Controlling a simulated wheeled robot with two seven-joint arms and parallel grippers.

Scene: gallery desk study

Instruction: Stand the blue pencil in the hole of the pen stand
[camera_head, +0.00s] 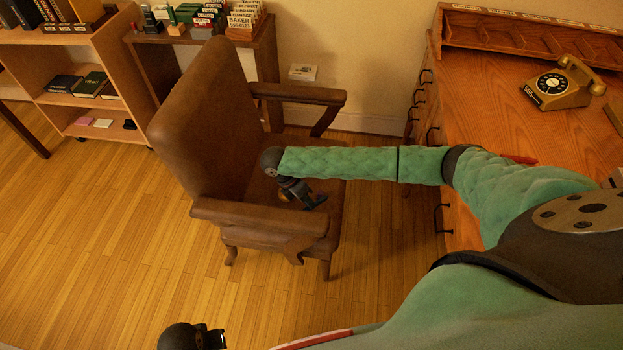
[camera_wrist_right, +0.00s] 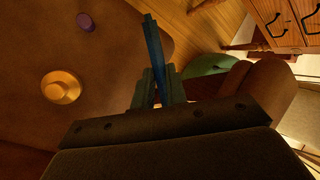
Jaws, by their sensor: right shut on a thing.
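The blue pencil (camera_wrist_right: 153,45) is held between the fingers of my right gripper (camera_wrist_right: 156,85) and sticks out beyond the fingertips in the right wrist view. In the head view my right gripper (camera_head: 312,197) is over the seat of the brown chair (camera_head: 270,218); the pencil is too small to make out there. A round brass piece with a raised middle (camera_wrist_right: 61,87), which looks like the pen stand, is on the brown seat, apart from the pencil. Its hole cannot be made out. My left gripper (camera_head: 213,339) shows partly at the bottom edge; its fingers are unclear.
A small purple round thing (camera_wrist_right: 86,21) is also on the seat. The chair's armrests (camera_head: 298,93) flank the seat. A wooden desk (camera_head: 500,110) with a telephone (camera_head: 563,84) is at right. Shelves (camera_head: 66,99) stand at back left. The floor at left is clear.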

